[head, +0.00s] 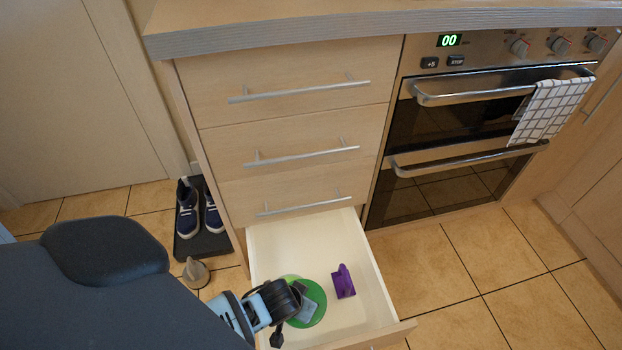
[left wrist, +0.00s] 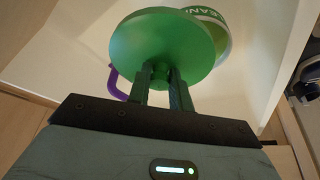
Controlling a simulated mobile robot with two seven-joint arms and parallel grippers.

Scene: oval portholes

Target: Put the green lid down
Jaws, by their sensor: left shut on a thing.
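The round green lid (head: 320,297) is at the open bottom drawer (head: 270,252). My left gripper (head: 298,302) comes in from the left over the drawer and partly covers the lid. In the left wrist view, the fingers (left wrist: 161,82) are shut on the knob at the middle of the lid (left wrist: 160,42). I cannot tell whether the lid touches anything beneath it. A green and white round thing with lettering (left wrist: 222,22) is partly hidden behind the lid. My right gripper is in neither view.
A purple object (head: 343,281) lies in the drawer to the right of the lid. The drawer's right and front floor is bare. Closed drawers (head: 290,140) rise above, an oven (head: 450,140) stands right, and shoes (head: 188,212) sit on a dark mat at left.

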